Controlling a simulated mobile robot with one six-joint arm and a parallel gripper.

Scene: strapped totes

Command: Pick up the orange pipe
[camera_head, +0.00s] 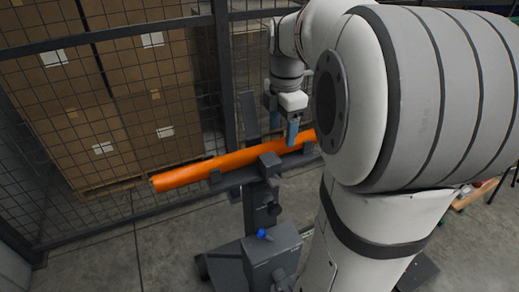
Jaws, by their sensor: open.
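The orange pipe (205,170) lies across a dark grey stand (262,180), slightly tilted in the picture, with its left end sticking out past the stand. Its right end runs behind my arm and is hidden. My gripper (288,135) points down at the right part of the pipe. Its blue-tipped fingers are open and overlap the pipe in the picture. I cannot tell whether they touch it or straddle it.
A wire mesh fence (110,60) stands behind the stand, with stacked cardboard boxes (55,125) on a pallet beyond it. A grey box with a blue knob (272,255) is at the stand's foot. Bare concrete floor (120,250) lies at the lower left.

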